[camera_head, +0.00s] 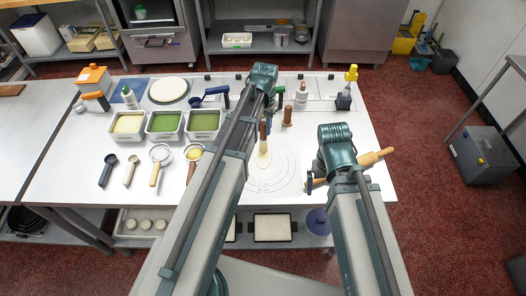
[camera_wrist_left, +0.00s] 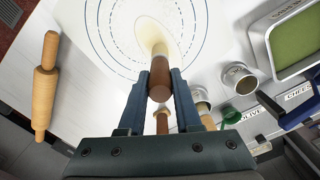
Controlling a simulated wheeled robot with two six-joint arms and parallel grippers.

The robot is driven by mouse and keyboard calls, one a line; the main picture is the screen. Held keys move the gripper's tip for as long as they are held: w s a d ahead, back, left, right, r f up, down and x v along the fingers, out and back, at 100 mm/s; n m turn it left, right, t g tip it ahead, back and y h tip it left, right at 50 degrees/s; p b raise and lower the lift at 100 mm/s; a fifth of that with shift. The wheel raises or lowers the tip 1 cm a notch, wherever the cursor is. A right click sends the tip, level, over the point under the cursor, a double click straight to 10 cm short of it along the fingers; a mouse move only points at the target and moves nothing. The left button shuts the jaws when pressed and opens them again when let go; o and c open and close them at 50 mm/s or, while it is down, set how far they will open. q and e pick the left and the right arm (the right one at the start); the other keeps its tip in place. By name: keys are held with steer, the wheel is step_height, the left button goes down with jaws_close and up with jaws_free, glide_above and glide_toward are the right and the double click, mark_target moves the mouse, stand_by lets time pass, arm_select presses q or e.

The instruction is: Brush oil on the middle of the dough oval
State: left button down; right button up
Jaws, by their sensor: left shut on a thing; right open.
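My left gripper (camera_head: 268,112) is shut on the brown handle of a brush (camera_wrist_left: 160,82); the brush also shows upright in the head view (camera_head: 263,132). The pale dough oval (camera_wrist_left: 146,24) lies on a white mat printed with rings (camera_wrist_left: 112,50). In the left wrist view the brush's light head end overlaps the dough; whether it touches cannot be told. The dough also shows in the head view (camera_head: 262,160), partly behind my left arm. My right gripper (camera_head: 337,150) is seen from behind beside the mat, with its fingers mostly hidden.
A wooden rolling pin (camera_head: 370,159) lies at the right, partly behind my right arm; it also shows in the left wrist view (camera_wrist_left: 45,88). Several filled trays (camera_head: 164,125) stand left. A small metal cup (camera_wrist_left: 239,80) stands near a tray. A brown-handled tool (camera_head: 288,116) stands behind the mat.

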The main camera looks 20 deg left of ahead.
arm_select(q)
steer(key=shift+w, duration=0.1)
stand_by(0.3)
steer(key=w, duration=0.2)
steer(key=w+a, duration=0.1)
steer(key=shift+w, duration=0.35)
steer(key=shift+f+b, duration=0.7)
steer(key=shift+f, duration=0.05)
steer(key=shift+a+r, duration=0.1)
steer(key=shift+w+a, duration=0.2)
steer(key=shift+w, duration=0.4)
steer(key=shift+w+a, duration=0.15)
steer(key=shift+w, duration=0.45)
